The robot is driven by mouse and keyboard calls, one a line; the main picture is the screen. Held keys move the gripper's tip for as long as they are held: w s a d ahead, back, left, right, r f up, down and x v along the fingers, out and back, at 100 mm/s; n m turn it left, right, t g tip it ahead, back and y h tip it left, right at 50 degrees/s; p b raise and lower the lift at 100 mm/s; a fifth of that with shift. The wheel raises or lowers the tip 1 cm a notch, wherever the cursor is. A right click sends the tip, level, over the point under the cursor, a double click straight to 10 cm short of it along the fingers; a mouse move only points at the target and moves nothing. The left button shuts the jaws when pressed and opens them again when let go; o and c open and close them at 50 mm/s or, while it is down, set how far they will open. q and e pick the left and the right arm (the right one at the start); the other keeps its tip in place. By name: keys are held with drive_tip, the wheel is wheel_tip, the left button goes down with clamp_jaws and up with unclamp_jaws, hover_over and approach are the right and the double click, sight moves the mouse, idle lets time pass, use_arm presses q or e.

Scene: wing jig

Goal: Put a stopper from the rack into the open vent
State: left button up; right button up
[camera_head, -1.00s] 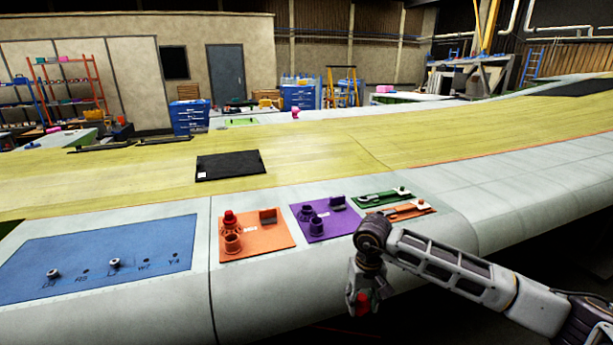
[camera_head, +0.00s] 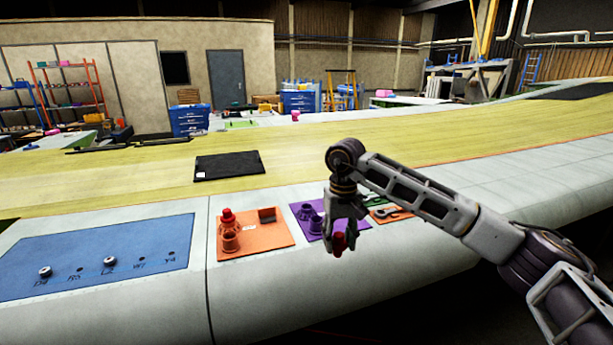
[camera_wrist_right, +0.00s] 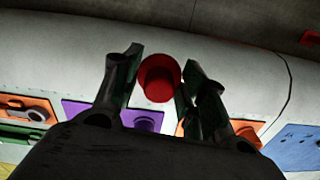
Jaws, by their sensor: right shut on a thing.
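My right gripper (camera_head: 343,232) is shut on a red stopper (camera_head: 339,244), which hangs between its fingertips in front of the purple panel. In the right wrist view the red stopper (camera_wrist_right: 159,80) sits between the two dark fingers. The orange panel (camera_head: 275,238) carries a cup-like vent (camera_head: 230,242) with no stopper visible in it, and behind it a vent topped by a red stopper (camera_head: 228,215). The purple panel (camera_head: 300,222) carries similar vents (camera_head: 317,227), partly hidden by my gripper. I cannot tell which part is the rack. My left gripper is out of view.
A blue panel (camera_head: 130,262) with labelled holes and two knobs lies at the left. A black plate (camera_head: 229,166) lies on the yellow wing skin. Another orange panel (camera_head: 392,213) is partly behind my right arm. The pale front edge curves down below the panels.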

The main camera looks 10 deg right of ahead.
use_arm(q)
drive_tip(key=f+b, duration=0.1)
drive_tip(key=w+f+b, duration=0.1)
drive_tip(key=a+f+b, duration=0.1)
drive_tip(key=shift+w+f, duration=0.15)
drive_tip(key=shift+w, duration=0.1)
use_arm(e)
drive_tip(key=a+r+m, duration=0.5)
drive_tip(key=r+m, duration=0.2)
drive_tip(key=m, duration=0.3)
drive_tip(key=shift+s+m, duration=0.15)
drive_tip(key=shift+m, duration=0.15)
